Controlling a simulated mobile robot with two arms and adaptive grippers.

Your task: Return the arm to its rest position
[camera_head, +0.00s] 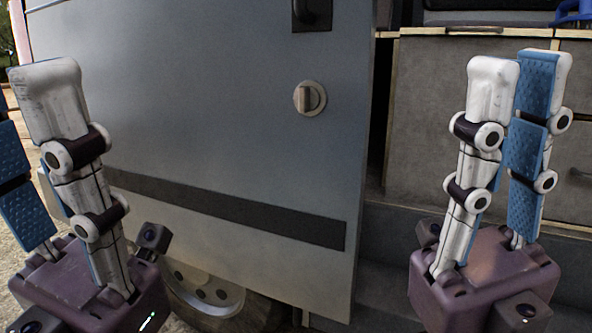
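My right gripper (519,75) stands upright at the right of the head view, with white fingers, blue ribbed pads and a dark purple base. Its two fingers are apart, with nothing seen between them. My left gripper (22,95) is upright at the left edge. One of its fingers is partly cut off by the frame, and the blue pad of that finger shows. Its fingers are apart and no held object shows. The rest of both arms is out of view.
A grey van door panel (230,110) with a round latch (310,98) and a dark stripe fills the middle, behind the grippers. A wheel (205,290) shows below it. Grey drawers (425,110) stand at right, with a blue object (573,12) above. Pale ground shows at far left.

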